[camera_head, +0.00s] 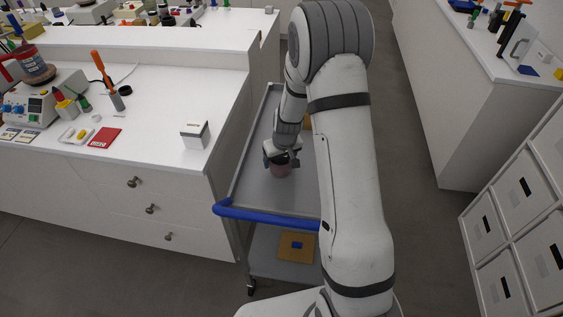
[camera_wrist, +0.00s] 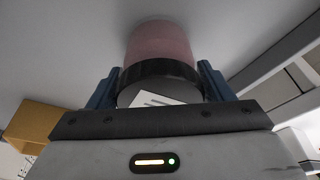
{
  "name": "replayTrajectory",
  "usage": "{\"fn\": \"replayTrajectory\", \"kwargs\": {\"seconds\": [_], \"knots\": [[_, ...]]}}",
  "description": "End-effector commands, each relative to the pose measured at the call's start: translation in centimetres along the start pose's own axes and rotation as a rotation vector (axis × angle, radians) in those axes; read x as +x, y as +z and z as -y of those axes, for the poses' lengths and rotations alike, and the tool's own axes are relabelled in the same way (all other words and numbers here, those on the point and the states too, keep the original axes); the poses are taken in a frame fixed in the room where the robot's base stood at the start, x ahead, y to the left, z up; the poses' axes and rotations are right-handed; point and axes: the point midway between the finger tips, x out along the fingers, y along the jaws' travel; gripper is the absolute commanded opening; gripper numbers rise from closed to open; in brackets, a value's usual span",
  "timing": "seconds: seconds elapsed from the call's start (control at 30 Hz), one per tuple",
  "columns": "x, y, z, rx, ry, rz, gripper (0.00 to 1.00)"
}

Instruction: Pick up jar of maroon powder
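A jar (camera_wrist: 160,42) with dull pink-maroon contents and a black lid (camera_wrist: 160,75) stands upright on the grey top shelf of a trolley (camera_head: 264,184). In the head view the jar (camera_head: 281,169) shows just under my gripper (camera_head: 279,157), which reaches down from above. In the wrist view my two blue fingers (camera_wrist: 160,82) flank the lid on both sides, very near or touching it. Whether they press on it cannot be told. The lid's top has a white label with dark marks, partly hidden by my gripper. The jar's name cannot be read.
The trolley has a blue handle (camera_head: 265,217) and a lower shelf with a tan board (camera_head: 296,247). A tan box (camera_wrist: 45,118) is beside the jar in the wrist view. A white bench (camera_head: 150,105) with a small white box (camera_head: 194,134) stands left of the trolley.

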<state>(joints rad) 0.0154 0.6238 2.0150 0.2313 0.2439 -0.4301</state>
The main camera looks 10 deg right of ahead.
Motion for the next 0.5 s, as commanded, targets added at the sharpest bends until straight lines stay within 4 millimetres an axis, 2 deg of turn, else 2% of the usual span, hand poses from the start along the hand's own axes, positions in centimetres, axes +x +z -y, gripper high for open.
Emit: {"fn": "replayTrajectory", "kwargs": {"seconds": [0.07, 0.4, 0.5], "knots": [[-0.01, 0.01, -0.02, 0.0, 0.0, 0.0, 0.67], [-0.02, 0.02, -0.05, 0.001, 0.0, 0.0, 0.4], [-0.05, -0.01, -0.07, 0.001, 0.0, 0.0, 0.4]]}}
